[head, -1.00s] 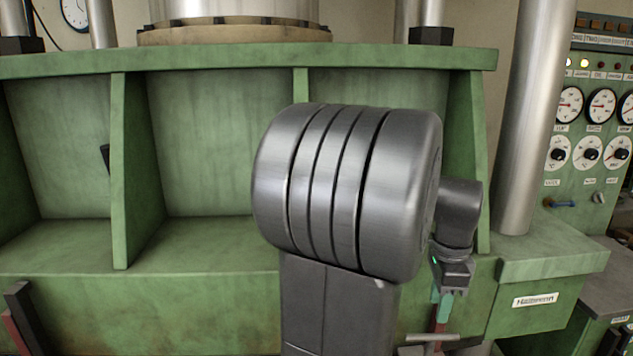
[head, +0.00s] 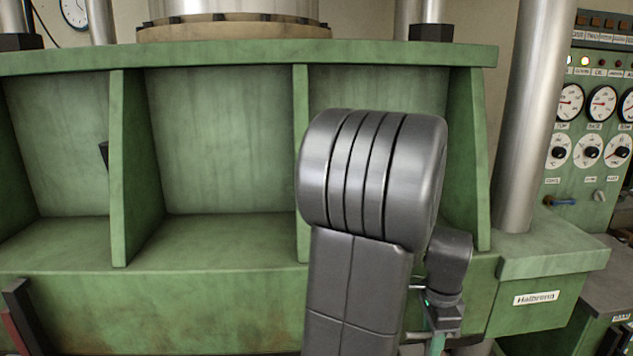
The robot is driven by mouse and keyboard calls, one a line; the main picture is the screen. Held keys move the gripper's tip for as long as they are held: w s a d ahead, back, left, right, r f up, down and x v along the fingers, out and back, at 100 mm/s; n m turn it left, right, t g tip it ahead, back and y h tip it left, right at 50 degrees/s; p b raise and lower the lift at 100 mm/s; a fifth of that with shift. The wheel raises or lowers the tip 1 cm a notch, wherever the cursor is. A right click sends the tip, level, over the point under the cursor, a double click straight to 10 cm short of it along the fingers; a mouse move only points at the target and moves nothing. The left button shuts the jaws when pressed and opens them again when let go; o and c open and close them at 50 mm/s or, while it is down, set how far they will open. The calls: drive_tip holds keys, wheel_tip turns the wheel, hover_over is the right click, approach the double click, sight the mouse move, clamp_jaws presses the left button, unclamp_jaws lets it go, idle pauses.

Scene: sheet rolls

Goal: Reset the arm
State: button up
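My arm stands in front of a green press, its large grey ribbed joint covering the middle right of the head view. My gripper (head: 440,327) hangs low behind the arm, at the end of a small grey wrist. Only part of it shows, with a greenish piece below running to the bottom edge of the picture. Its fingertips cannot be made out, so I cannot tell whether it is open or shut or holds anything.
The green press frame (head: 215,252) spans the view with open recesses. A steel column (head: 528,120) rises at the right. Beyond it is a control panel with gauges (head: 602,103). Dark upright parts (head: 20,300) stand at the lower left.

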drive_tip(key=n+b, duration=0.1)
drive_tip(key=n, duration=0.3)
drive_tip(key=shift+s+n, duration=0.1)
drive_tip(key=shift+n, duration=0.3)
drive_tip(key=shift+n+b, duration=0.75)
drive_tip(key=shift+n, duration=1.45)
